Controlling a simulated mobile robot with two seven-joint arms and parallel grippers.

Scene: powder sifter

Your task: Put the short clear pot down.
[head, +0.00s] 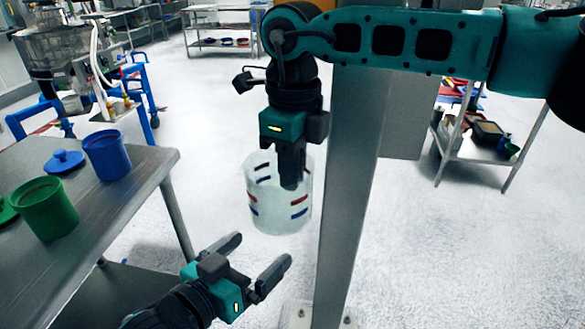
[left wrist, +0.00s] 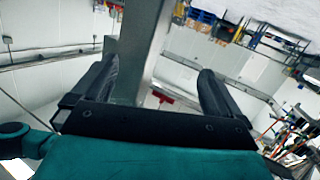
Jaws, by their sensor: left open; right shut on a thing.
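The short clear pot (head: 265,208) is a see-through cylinder with short blue and red marks on its side. In the head view it hangs upright in the air, above the floor and right of the table. My right gripper (head: 290,180) points down and is shut on the pot; the exact grip at its wall is partly hidden. My left gripper (head: 258,258) is open and empty, below the pot and apart from it. In the left wrist view its two fingers (left wrist: 157,88) stand wide apart with nothing between them.
A steel table (head: 120,215) stands at the left with a blue pot (head: 106,156), a blue lid (head: 64,161) and a green pot (head: 47,210). Its right front part is bare. A machine (head: 70,50) stands behind it. A low shelf (head: 480,150) stands at the right.

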